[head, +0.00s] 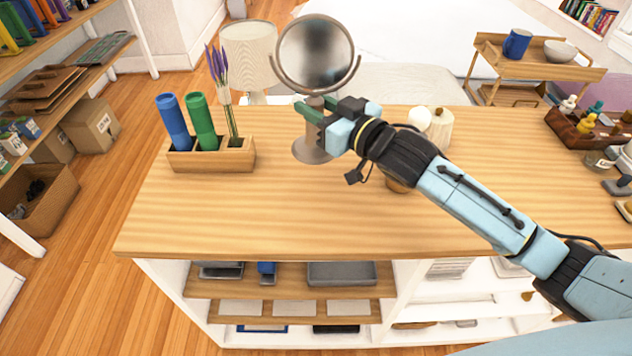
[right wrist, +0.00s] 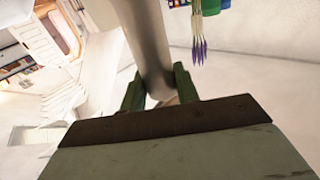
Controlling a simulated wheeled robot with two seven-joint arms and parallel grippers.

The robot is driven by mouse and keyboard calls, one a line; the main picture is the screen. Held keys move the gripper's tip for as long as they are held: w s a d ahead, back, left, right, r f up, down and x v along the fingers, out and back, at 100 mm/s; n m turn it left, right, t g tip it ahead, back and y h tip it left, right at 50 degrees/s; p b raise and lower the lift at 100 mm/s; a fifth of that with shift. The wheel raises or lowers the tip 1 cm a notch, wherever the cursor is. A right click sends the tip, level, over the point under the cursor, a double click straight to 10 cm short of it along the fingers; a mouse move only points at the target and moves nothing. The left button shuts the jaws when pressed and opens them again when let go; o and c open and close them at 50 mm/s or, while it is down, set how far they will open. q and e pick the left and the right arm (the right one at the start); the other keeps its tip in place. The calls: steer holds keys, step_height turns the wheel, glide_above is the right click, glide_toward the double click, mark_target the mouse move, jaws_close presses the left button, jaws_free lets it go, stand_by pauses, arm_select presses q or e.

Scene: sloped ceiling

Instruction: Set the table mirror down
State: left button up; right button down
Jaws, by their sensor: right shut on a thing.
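The table mirror (head: 315,52) is a round grey mirror in a curved bracket on a stem with a round base (head: 312,152). It is upright over the wooden counter top (head: 260,215), left of the middle. My right gripper (head: 312,110) is shut on its stem, below the bracket. In the right wrist view the grey stem (right wrist: 148,45) passes between the green fingers of the gripper (right wrist: 160,90). I cannot tell whether the base touches the counter or hangs just above it. My left gripper is not in view.
A wooden holder (head: 212,160) with a blue tube, a green tube and purple flowers stands left of the mirror. A lamp (head: 250,58) is behind. A pale lidded jar (head: 440,128) stands to the right, partly behind my arm. The front left counter is clear.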

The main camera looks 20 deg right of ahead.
steer(key=shift+w+d+f, duration=0.15)
steer(key=shift+w+f, duration=0.05)
step_height(320, 180, down, 5)
steer(key=shift+f+b, duration=0.1)
steer(key=shift+b, duration=0.6)
step_height(320, 180, down, 4)
steer(key=shift+r+b, duration=0.15)
steer(key=shift+b, duration=0.3)
steer(key=shift+f, duration=0.3)
steer(key=c, duration=1.1)
jaws_free()
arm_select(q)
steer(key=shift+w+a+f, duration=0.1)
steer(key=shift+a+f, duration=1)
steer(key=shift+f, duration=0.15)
arm_select(e)
steer(key=shift+o, duration=0.2)
